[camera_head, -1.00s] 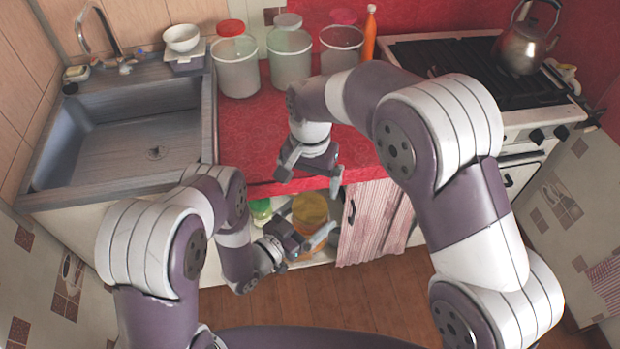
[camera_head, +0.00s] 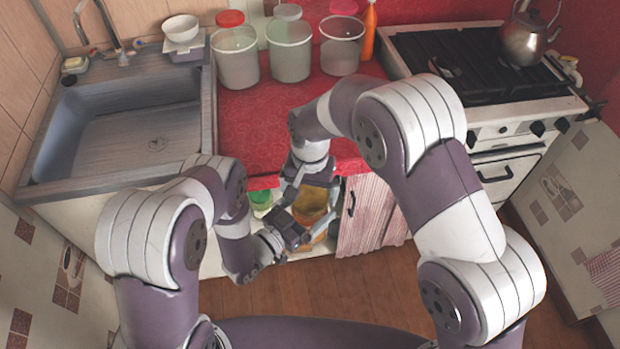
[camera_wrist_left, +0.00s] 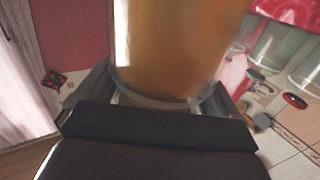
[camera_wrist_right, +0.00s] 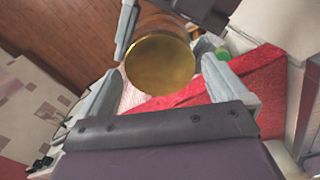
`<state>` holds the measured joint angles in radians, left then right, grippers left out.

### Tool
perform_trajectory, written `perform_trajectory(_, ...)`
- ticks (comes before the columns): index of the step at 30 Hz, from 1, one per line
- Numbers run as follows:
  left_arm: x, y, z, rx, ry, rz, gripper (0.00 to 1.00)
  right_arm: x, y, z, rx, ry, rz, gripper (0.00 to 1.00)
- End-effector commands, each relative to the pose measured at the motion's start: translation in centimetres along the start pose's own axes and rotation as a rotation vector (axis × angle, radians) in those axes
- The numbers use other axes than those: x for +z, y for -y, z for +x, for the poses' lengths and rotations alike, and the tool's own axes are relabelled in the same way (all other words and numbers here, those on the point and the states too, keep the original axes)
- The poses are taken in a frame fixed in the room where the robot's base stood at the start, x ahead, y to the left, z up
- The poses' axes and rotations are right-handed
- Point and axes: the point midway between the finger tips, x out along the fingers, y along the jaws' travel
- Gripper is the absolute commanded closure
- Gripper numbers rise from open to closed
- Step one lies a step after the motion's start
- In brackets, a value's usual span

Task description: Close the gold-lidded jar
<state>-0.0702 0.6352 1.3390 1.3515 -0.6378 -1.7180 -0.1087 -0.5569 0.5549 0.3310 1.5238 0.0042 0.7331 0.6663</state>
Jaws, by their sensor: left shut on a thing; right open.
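The amber jar (camera_head: 314,203) stands upright in front of the open cupboard below the red counter. Its amber body fills the left wrist view (camera_wrist_left: 180,50). My left gripper (camera_head: 306,238) is shut on the jar body low down, with a finger on each side. My right gripper (camera_head: 312,188) is open above the jar, pointing down. In the right wrist view, the round gold lid (camera_wrist_right: 160,65) lies at the jar's top, between and just beyond my open right fingertips, which look apart from it. I cannot tell whether the lid is fully seated.
A green-lidded jar (camera_head: 260,198) stands in the cupboard to the left. The red counter (camera_head: 265,125) carries several clear containers at the back, beside an orange bottle (camera_head: 368,32). The counter's front edge is close behind my right gripper.

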Motion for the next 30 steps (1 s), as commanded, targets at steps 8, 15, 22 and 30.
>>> perform_trajectory(8,-0.16,0.05,0.07,0.0,-0.004,0.002,0.9,0.0,0.0,0.91,0.0,0.0,0.0,0.0)
perform_trajectory(15,-0.16,0.05,0.07,0.0,-0.005,0.002,0.9,0.0,0.0,0.89,0.0,-0.001,0.0,0.33)
perform_trajectory(22,-0.15,0.04,0.07,0.0,-0.004,0.002,0.9,0.0,0.01,0.87,-0.001,-0.001,0.0,0.53)
perform_trajectory(30,-0.15,0.04,0.07,0.0,-0.004,0.002,0.9,-0.01,0.02,0.86,-0.001,-0.001,0.0,0.0)
